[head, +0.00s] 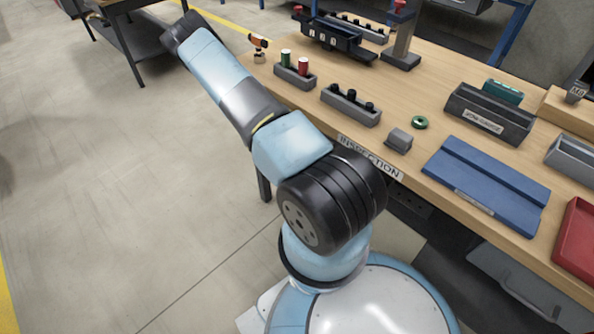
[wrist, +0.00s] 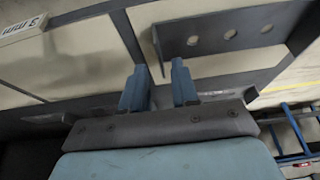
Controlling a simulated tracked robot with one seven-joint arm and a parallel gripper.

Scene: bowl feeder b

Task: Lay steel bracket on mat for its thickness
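A small grey metal piece (head: 398,140), possibly the steel bracket, lies on the bench behind the front edge; its exact shape is unclear. The blue mat (head: 490,180) lies flat to its right, with a raised back strip and a small label near the front, and nothing lies on it. My arm reaches to the upper left, away from both; in the head view its dark end hides the fingers. In the wrist view my gripper (wrist: 160,78) has two blue fingers apart, with nothing between them. Neither bracket nor mat is recognisable there.
The wooden bench (head: 440,85) carries a green ring (head: 419,122), grey holders (head: 350,104), a dark labelled box (head: 489,115) and a red tray (head: 577,240). In the wrist view a grey metal frame with holes (wrist: 230,33) lies beyond my fingers.

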